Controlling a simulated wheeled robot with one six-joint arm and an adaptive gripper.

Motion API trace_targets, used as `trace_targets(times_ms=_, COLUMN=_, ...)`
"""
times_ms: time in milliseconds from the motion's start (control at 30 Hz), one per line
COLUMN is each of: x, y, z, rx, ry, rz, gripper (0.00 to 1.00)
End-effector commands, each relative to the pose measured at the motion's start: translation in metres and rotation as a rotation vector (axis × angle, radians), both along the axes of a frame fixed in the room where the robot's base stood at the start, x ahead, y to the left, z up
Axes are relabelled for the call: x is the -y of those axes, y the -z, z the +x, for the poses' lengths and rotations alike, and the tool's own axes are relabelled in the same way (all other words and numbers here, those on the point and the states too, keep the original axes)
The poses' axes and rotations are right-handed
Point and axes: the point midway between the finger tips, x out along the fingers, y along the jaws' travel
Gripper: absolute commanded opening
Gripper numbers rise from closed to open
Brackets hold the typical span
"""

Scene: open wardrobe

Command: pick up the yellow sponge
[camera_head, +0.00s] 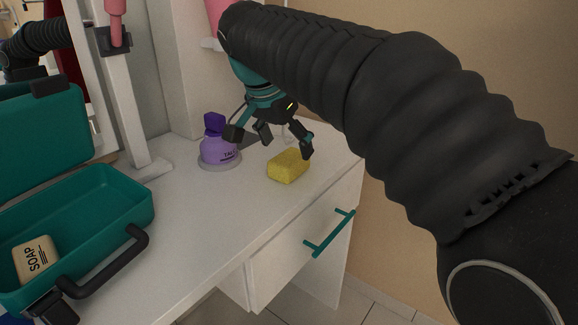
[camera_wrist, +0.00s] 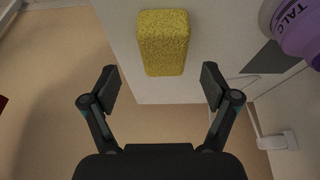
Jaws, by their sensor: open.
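The yellow sponge (camera_head: 288,166) is a small block lying on the white tabletop, near its right front edge. It also shows in the wrist view (camera_wrist: 163,42), at the top centre, beyond the fingertips and roughly in line with the gap between them. My gripper (camera_head: 270,143) is open and empty, with its fingers spread above the table just behind the sponge in the head view. In the wrist view my gripper (camera_wrist: 160,88) has both fingers apart, with nothing between them. One finger appears close to the sponge in the head view; I cannot tell whether they touch.
A purple talc bottle (camera_head: 214,143) stands left of the sponge, close to my gripper. An open teal case (camera_head: 118,205) with a soap bar (camera_head: 36,258) is at the left. A drawer (camera_head: 300,250) with a teal handle is below. The tabletop between case and sponge is clear.

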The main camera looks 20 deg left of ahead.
Motion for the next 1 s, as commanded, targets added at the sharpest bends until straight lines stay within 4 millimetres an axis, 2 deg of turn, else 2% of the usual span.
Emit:
trace_targets(times_ms=100, x=-0.001, y=0.018, z=0.009, rx=-0.003, ry=0.000, rz=-0.002, gripper=0.86)
trace_targets(times_ms=300, x=0.001, y=0.037, z=0.017, rx=-0.001, ry=0.000, rz=-0.001, gripper=0.86)
trace_targets(times_ms=600, x=0.002, y=0.040, z=0.019, rx=0.000, ry=0.000, rz=0.000, gripper=0.86)
trace_targets(times_ms=800, x=0.001, y=0.040, z=0.019, rx=0.000, ry=0.000, rz=0.000, gripper=0.39)
trace_targets(times_ms=1000, x=0.001, y=0.040, z=0.019, rx=0.000, ry=0.000, rz=0.000, gripper=0.38)
